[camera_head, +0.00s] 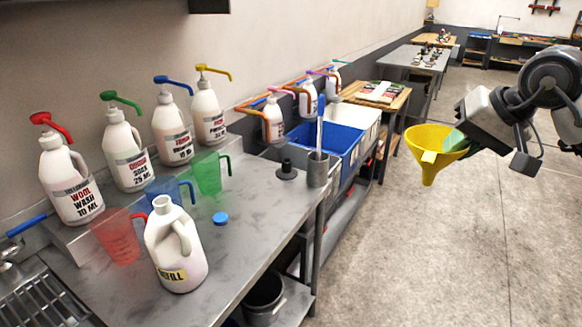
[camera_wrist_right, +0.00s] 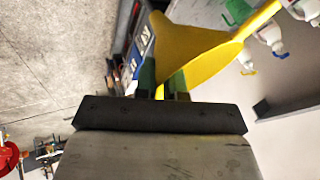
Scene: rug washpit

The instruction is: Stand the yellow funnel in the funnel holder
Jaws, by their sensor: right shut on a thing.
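The yellow funnel (camera_head: 430,150) is in my right gripper (camera_head: 457,139), in the air over the floor to the right of the steel bench. It hangs wide mouth up, spout down, slightly tilted. In the right wrist view the green fingertips (camera_wrist_right: 163,82) are shut on the wall of the yellow funnel (camera_wrist_right: 190,45). A small dark stand with a round base (camera_head: 286,171) is on the bench near its right end; it looks like the funnel holder, and it is empty. The funnel is well apart from it. My left gripper is not in view.
On the steel bench (camera_head: 262,225) are a white refill jug (camera_head: 177,255), red (camera_head: 117,240), blue and green measuring jugs, and a blue cap (camera_head: 220,218). A grey cup (camera_head: 318,172) with a blue-handled tool stands right beside the dark stand. Pump bottles line the wall.

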